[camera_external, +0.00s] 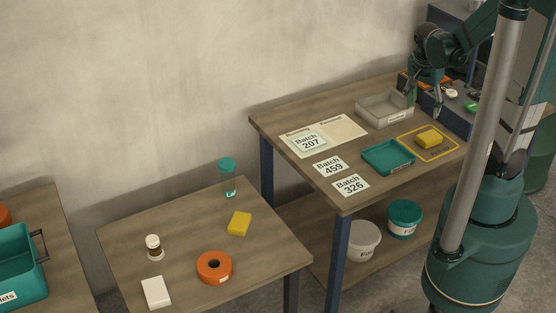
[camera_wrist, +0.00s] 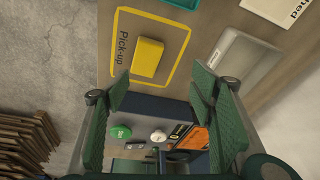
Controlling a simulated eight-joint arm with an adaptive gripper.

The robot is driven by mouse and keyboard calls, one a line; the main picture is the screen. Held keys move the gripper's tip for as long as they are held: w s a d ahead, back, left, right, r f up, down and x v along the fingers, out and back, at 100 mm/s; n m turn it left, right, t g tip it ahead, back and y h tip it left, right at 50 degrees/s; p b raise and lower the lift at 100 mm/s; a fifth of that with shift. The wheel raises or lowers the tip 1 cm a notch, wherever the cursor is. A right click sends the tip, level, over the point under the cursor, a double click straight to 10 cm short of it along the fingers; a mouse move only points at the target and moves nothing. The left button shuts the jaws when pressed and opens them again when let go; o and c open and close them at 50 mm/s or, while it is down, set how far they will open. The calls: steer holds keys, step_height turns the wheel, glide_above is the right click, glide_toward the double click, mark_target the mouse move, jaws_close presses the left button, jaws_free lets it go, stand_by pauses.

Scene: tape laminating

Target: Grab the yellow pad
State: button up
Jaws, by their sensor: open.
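A yellow pad (camera_external: 428,139) lies inside a yellow-outlined square on the right part of the taller table. In the wrist view the yellow pad (camera_wrist: 147,57) lies inside the outline marked "Pick-up" (camera_wrist: 124,48), ahead of the fingertips and a little left. A second yellow pad (camera_external: 239,223) lies on the lower table. My gripper (camera_external: 424,108) is above the back right of the taller table, pointing down. In the wrist view my gripper (camera_wrist: 160,86) is open, with nothing between its fingers.
A teal tray (camera_external: 388,157) is left of the pick-up square, and a grey tray (camera_external: 384,109) is behind it. Batch cards (camera_external: 330,166) lie at the left. An orange tape roll (camera_external: 214,267) is on the lower table.

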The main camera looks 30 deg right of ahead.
mark_target(431, 135)
steer(key=shift+s+d+f+m+g+b, duration=0.25)
steer(key=shift+d+f+m, duration=0.25)
steer(key=shift+f, duration=0.4)
steer(key=shift+s+d+f+m+g+b, duration=0.15)
steer(key=shift+s+d+f+m, duration=0.15)
steer(key=shift+f+m, duration=0.4)
steer(key=shift+s+d+f+m+g+b, duration=0.2)
steer(key=shift+d+f+m, duration=0.25)
steer(key=shift+f, duration=0.6)
steer(key=shift+b+x, duration=0.45)
steer(key=shift+x, duration=0.85)
steer(key=shift+d, duration=0.15)
steer(key=shift+b+x, duration=1.15)
steer(key=shift+x, duration=1.4)
steer(key=shift+w+d, duration=0.1)
steer(key=shift+w, duration=0.05)
steer(key=shift+f+b, duration=0.2)
steer(key=shift+b, duration=0.1)
